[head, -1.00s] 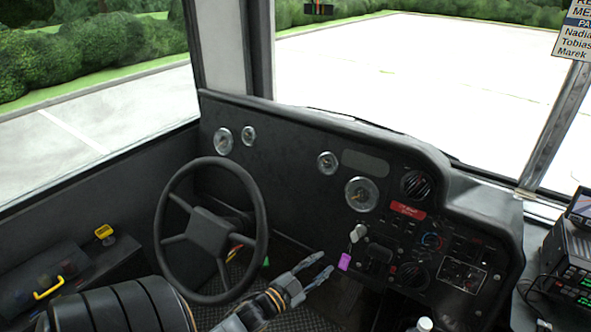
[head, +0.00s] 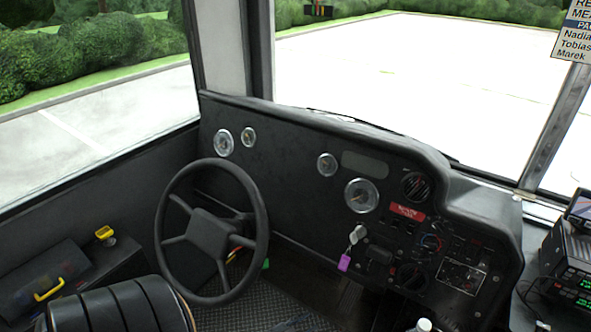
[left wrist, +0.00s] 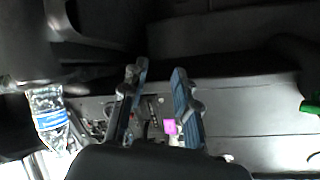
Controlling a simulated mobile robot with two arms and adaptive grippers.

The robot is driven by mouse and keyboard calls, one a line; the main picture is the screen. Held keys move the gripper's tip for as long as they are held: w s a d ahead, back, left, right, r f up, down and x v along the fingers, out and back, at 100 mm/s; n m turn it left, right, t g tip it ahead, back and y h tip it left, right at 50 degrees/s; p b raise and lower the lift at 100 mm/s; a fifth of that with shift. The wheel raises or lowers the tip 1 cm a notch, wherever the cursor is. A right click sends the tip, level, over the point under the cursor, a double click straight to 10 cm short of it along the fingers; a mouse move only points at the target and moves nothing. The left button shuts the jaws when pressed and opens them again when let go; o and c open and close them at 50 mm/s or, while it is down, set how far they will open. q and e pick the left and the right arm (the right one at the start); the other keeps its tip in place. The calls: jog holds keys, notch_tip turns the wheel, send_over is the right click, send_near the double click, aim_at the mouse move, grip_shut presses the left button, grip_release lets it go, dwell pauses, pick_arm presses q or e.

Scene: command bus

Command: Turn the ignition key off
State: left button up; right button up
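The ignition key (head: 357,235) is a small silver key in the dashboard (head: 290,170), right of the steering wheel (head: 208,235). A purple tag (head: 344,263) hangs below it. The tag also shows in the left wrist view (left wrist: 170,127), beyond and between my gripper's fingers. My left gripper (left wrist: 158,72) is open, its two blue-grey fingers spread and empty. The key's exact turn angle is too small to tell. My right gripper is not in view.
The steering wheel stands left of the key. Gauges, knobs and a red label (head: 407,212) surround the key on the dashboard. A clear bottle (left wrist: 50,118) shows in the left wrist view. A radio (head: 568,262) stands at the far right. The space before the key is free.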

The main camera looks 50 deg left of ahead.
pick_arm(q)
jog(key=s+d+f+g, duration=0.2)
jog(key=s+f+g, duration=0.1)
jog(key=s+f, duration=0.3)
notch_tip(320, 180, down, 3)
jog(key=shift+d+r+n, duration=0.15)
jog(key=shift+d+n, duration=0.15)
jog(key=shift+n, duration=0.1)
jog(key=shift+s, duration=0.1)
jog(key=s+d+f+g, duration=0.3)
jog(key=s+f, duration=0.2)
jog(key=s, duration=0.3)
jog(key=s+d+f+g, duration=0.2)
jog(key=s+f, duration=0.3)
jog(key=s, duration=0.4)
jog(key=s+d+f+g, duration=0.3)
jog(key=s+d+f, duration=0.1)
jog(key=s, duration=0.5)
jog(key=shift+s+d+f+n+g+h, duration=0.3)
jog(key=shift+d+f+n+h, duration=0.1)
jog(key=shift+f, duration=0.45)
jog(key=shift+a, duration=0.1)
